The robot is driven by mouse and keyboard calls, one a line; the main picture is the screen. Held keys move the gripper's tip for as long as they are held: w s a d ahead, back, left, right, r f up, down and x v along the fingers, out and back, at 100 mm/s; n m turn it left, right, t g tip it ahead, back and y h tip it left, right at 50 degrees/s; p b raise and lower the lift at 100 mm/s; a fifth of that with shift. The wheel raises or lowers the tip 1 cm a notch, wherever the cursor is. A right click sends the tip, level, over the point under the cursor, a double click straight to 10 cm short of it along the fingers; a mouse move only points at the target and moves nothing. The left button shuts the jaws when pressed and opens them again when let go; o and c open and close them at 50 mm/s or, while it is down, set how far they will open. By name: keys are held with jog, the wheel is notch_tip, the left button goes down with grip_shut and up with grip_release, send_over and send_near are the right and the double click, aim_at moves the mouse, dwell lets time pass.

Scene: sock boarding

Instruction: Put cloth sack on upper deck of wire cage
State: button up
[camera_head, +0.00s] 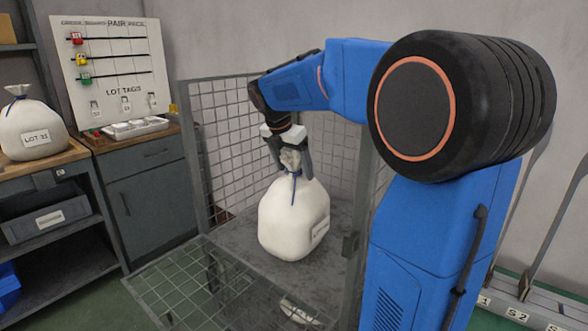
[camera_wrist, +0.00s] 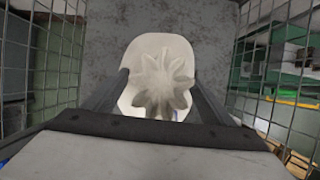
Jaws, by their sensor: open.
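A white cloth sack (camera_head: 294,217) tied with a blue cord stands upright on the grey upper deck (camera_head: 240,243) of the wire cage (camera_head: 228,138). A label shows on its right side. My gripper (camera_head: 290,160) is right above it, with its fingers on either side of the gathered neck. The jaws are open. In the wrist view, the sack's ruffled top (camera_wrist: 163,82) shows between the two fingers (camera_wrist: 158,100), with the deck (camera_wrist: 120,25) around it. Whether a finger touches the neck, I cannot tell.
The cage's mesh front (camera_head: 185,290) is folded down, and mesh walls stand at the sides and back. Another sack labelled LOT (camera_head: 32,130) sits on a wooden shelf at left. A cabinet (camera_head: 150,195) with a white tray (camera_head: 135,127) stands beside the cage.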

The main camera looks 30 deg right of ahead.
jog(key=v, duration=1.1)
jog(key=shift+r, duration=0.3)
jog(key=shift+a, duration=0.2)
